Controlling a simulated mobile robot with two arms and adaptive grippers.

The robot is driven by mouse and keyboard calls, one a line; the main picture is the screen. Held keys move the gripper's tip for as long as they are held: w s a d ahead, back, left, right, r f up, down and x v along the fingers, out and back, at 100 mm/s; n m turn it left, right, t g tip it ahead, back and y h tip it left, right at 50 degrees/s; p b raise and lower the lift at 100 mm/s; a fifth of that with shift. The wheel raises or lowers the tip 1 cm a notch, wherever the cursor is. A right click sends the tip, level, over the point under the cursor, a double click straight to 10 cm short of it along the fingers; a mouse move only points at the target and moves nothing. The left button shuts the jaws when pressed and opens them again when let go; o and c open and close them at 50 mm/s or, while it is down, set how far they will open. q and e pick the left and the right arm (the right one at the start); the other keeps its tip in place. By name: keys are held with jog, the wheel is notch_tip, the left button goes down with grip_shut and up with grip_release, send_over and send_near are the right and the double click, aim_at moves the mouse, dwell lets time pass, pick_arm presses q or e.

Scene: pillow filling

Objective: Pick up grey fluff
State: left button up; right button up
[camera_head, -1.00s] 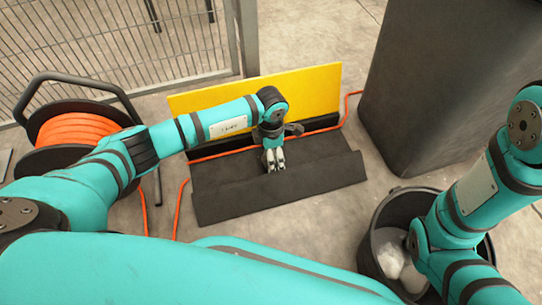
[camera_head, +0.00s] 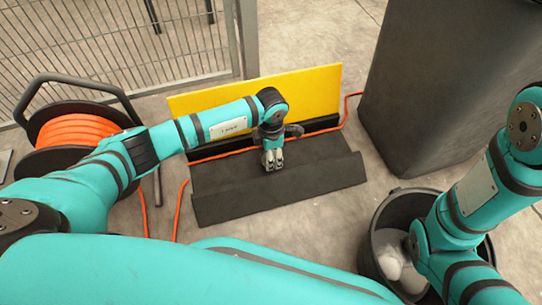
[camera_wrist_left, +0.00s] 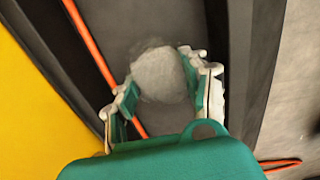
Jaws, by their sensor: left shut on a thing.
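My left gripper (camera_head: 273,160) reaches down over the dark ramp-like cable cover (camera_head: 315,178). In the left wrist view, a round, fuzzy clump of grey fluff (camera_wrist_left: 160,74) sits between the fingertips of my left gripper (camera_wrist_left: 166,84), which is shut on it. The fluff is low against the dark surface; I cannot tell whether it still touches it. In the head view the gripper hides the fluff. My right arm hangs over the black bucket (camera_head: 372,240) at the lower right; its gripper is hidden.
Pale grey clumps (camera_head: 390,262) lie in the bucket. A yellow board (camera_head: 315,92) stands behind the dark cover. An orange cable (camera_head: 178,205) runs past it to a cable reel (camera_head: 75,130). A tall dark bin (camera_head: 440,90) stands at the right.

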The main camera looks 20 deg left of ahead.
pick_arm(q)
notch_tip(320, 180, up, 9)
jog(key=p, duration=0.8)
dwell(0.4)
